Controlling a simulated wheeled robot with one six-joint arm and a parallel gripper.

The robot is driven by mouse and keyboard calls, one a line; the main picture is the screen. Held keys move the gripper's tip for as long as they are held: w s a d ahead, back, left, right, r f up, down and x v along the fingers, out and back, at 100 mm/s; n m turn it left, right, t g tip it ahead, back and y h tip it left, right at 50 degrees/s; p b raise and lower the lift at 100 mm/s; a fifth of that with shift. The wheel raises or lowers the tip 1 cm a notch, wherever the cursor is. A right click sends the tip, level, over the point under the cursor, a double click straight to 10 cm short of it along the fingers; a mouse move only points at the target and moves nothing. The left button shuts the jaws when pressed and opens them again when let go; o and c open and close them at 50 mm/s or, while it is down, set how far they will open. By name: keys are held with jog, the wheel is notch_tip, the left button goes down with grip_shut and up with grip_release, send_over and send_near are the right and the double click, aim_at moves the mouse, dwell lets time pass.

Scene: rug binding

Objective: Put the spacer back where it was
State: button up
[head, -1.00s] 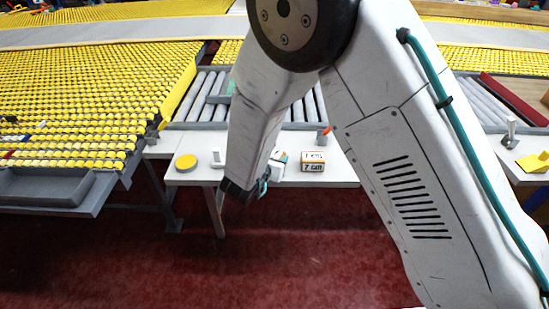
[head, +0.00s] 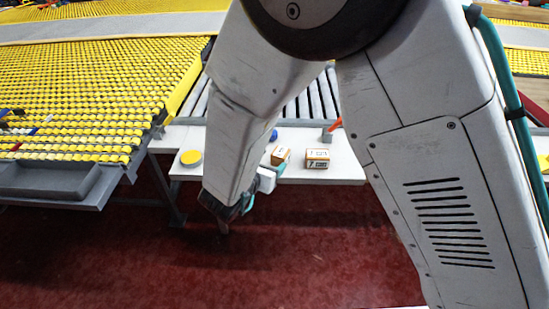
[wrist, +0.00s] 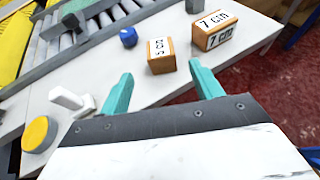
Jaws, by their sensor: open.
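Two wooden-sided blocks with white labels stand on the white table. The smaller one (wrist: 161,56), with a label that seems to read 5 cm, is just beyond my fingertips in the wrist view. It also shows beside my arm in the head view (head: 281,155). The larger block (wrist: 222,30), marked 7 cm, stands to its right, apart from it; it shows in the head view (head: 317,158). My gripper (wrist: 162,84) is open, its teal fingers apart with nothing between them. I cannot tell which block is the spacer.
A blue knob-like object (wrist: 128,37) stands behind the smaller block. A white piece (wrist: 68,98) and a yellow disc (wrist: 37,133) lie to the left. A grey roller conveyor (wrist: 100,15) runs behind. The table front edge drops to red floor (head: 290,235).

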jog(key=shift+v, duration=1.45)
jog(key=w+d+r+n+g+y, duration=0.1)
jog(key=w+r+n+y, duration=0.1)
jog(key=r+n+y, duration=0.35)
jog(key=w+d+r+n+g+y, duration=0.1)
jog(key=w+d+r+n+y, duration=0.15)
jog(key=r+n, duration=0.6)
jog(key=s+d+r+n+g+y, duration=0.2)
jog(key=s+d+r+n, duration=0.15)
jog(key=n, duration=0.45)
jog(key=s+d+r+n+g+h, duration=0.1)
jog(key=s+d+n+g+h, duration=0.1)
jog(key=s+d+n, duration=0.7)
jog(key=s+d+r+n+g+h, duration=0.2)
jog(key=s+d+n+g, duration=0.3)
jog(key=s+d+n, duration=0.4)
jog(key=s+d, duration=0.5)
jog(key=s, duration=0.2)
jog(key=shift+s+r+n+h, duration=0.3)
jog(key=shift+s+n, duration=0.1)
